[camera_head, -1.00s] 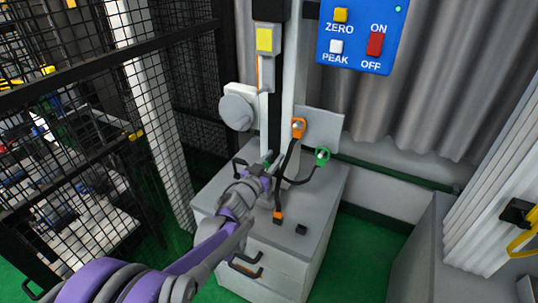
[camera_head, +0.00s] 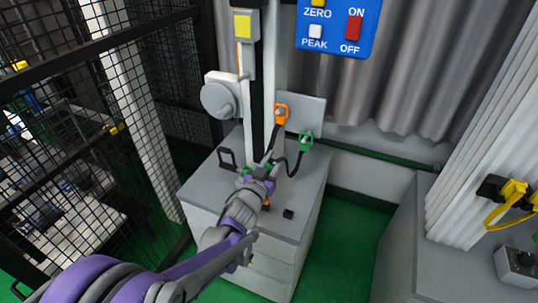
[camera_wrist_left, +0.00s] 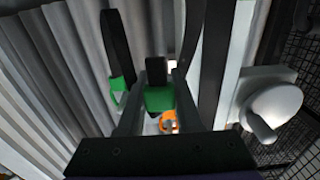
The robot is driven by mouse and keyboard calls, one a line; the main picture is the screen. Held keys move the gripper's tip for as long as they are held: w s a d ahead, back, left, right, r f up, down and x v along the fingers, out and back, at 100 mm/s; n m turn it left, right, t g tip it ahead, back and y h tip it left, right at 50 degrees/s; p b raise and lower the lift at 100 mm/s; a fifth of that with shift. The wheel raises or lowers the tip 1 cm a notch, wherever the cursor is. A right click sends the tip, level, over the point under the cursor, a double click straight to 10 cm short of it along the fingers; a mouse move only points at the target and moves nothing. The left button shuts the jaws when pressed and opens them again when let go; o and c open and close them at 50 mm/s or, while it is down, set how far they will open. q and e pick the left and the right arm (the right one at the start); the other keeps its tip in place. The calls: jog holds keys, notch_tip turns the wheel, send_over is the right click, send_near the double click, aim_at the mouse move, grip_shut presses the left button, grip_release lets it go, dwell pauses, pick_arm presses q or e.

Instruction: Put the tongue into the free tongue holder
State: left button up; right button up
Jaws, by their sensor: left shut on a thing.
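My left gripper (camera_head: 266,172) is over the grey cabinet top, in front of the tower's column. It is shut on the tongue (camera_wrist_left: 158,97), a green piece with a black end, seen between the fingers in the wrist view. A black cable runs from its side up to a green plug (camera_head: 306,140) on the pale panel. A small black block on the cabinet top, which looks like the free tongue holder (camera_head: 288,213), is right of and nearer than the gripper. An orange piece (camera_head: 267,204) beside it is partly hidden by my gripper. My right gripper is out of view.
An orange plug (camera_head: 281,112) with a black cable sits on the pale panel (camera_head: 311,112). A white dial unit (camera_head: 219,97) is left of the column. A black handle (camera_head: 227,159) stands on the cabinet top (camera_head: 208,174). Mesh fencing (camera_head: 120,125) is at left.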

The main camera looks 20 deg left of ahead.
pick_arm(q)
jog(key=shift+s+d+f, duration=0.9)
jog(key=shift+s+d, duration=0.4)
jog(key=shift+d, duration=2.3)
jog(key=shift+f+b, duration=3.9)
jog(key=shift+f, duration=1.5)
jog(key=shift+f, duration=0.2)
jog(key=o, duration=1)
jog(key=shift+o, duration=0.2)
jog(key=s, duration=1.1)
jog(key=shift+a+p, duration=0.15)
jog(key=shift+p, duration=0.15)
jog(key=shift+w, duration=0.1)
